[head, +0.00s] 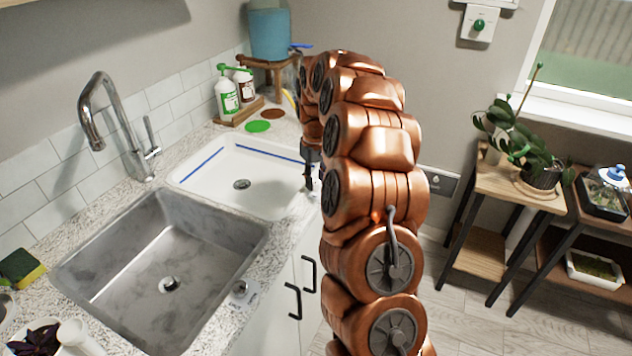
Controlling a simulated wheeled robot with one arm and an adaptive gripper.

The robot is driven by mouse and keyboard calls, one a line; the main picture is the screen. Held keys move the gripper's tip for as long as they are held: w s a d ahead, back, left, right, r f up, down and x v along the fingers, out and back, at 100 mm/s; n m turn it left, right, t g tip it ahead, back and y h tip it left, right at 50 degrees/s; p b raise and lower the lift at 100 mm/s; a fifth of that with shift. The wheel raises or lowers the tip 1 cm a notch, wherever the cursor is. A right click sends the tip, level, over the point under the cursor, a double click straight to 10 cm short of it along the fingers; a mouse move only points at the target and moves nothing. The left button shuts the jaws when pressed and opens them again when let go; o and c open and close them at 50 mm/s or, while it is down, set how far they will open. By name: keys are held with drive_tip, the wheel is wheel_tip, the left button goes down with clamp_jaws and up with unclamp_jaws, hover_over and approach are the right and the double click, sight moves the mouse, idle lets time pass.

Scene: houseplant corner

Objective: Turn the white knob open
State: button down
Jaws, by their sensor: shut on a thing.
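My gripper (309,182) is dark and small at the far end of my copper arm. It points down at the right edge of the white basin (208,185), by the counter's front edge. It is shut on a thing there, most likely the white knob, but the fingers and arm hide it. I cannot see the knob itself clearly or tell how far it is turned.
A metal sink (150,215) with a tall faucet (104,115) lies left of my arm. Bottles (227,95) and a blue container (270,35) stand behind the basin. A green knob (478,25) is on the wall. Plant stands (515,190) stand at right, with floor between.

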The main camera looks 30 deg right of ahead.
drive_tip(key=n+b, duration=0.1)
drive_tip(key=n, duration=0.2)
drive_tip(key=shift+w+n, duration=0.1)
drive_tip(key=shift+n, duration=0.3)
drive_tip(key=n, duration=0.3)
drive_tip(key=shift+r+n, duration=0.1)
drive_tip(key=shift+n, duration=0.2)
drive_tip(key=n, duration=0.3)
drive_tip(key=shift+n, duration=2.2)
drive_tip(key=c, duration=0.8)
unclamp_jaws()
